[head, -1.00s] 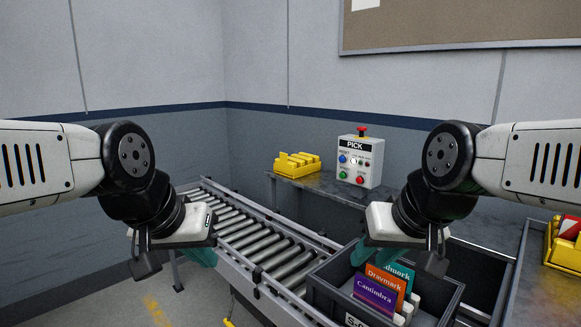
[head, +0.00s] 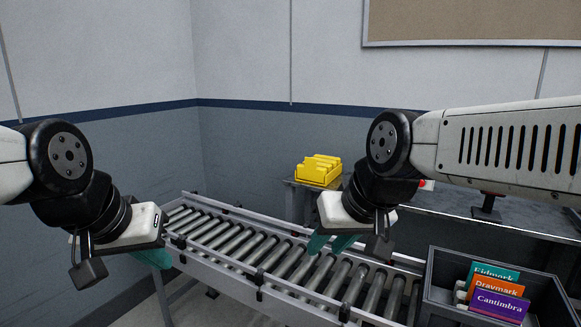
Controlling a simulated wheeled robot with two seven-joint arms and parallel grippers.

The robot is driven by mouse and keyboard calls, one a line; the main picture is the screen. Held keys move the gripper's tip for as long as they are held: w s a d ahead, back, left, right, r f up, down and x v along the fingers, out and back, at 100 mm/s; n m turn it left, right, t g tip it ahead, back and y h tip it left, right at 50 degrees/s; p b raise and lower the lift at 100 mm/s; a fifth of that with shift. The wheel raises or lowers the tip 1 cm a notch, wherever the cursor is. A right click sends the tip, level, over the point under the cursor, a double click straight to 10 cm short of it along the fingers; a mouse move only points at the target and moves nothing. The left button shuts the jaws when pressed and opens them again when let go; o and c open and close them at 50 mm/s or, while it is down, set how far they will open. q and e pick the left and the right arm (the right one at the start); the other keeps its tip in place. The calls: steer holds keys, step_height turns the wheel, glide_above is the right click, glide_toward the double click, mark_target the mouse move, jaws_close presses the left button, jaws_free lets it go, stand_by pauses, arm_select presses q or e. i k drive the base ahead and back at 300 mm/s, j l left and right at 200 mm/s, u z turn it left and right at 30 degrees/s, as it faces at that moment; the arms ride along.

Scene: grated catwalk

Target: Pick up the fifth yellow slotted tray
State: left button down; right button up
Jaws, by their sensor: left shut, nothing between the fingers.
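A yellow slotted tray (head: 318,172) sits on the end of the dark grey bench (head: 450,207) along the back wall, beyond the roller conveyor. It is the only yellow tray I see now. My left gripper (head: 153,258), with teal fingertips, is shut and empty at the left, in front of the conveyor's left end. My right gripper (head: 320,243), also teal-tipped, hangs in front of the tray and lower in the picture, apart from it. Its fingertips are partly hidden by its white body, so its opening is unclear.
The roller conveyor (head: 247,250) runs across the middle between me and the bench. A dark bin (head: 545,305) with purple, orange and teal book-like items (head: 497,303) stands at the lower right. My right arm covers most of the control box on the bench.

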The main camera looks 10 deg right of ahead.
mark_target(318, 169)
steer(key=i+j, duration=0.25)
steer(key=j, duration=0.15)
steer(key=i+j+z, duration=0.1)
steer(key=i+j, duration=0.35)
steer(key=j, duration=0.3)
steer(key=i+j+z, duration=0.1)
steer(key=i+j, duration=0.15)
steer(key=j, duration=0.15)
steer(key=i+j, duration=0.15)
steer(key=i, duration=0.35)
steer(key=i+j+z, duration=0.15)
steer(key=i, duration=0.35)
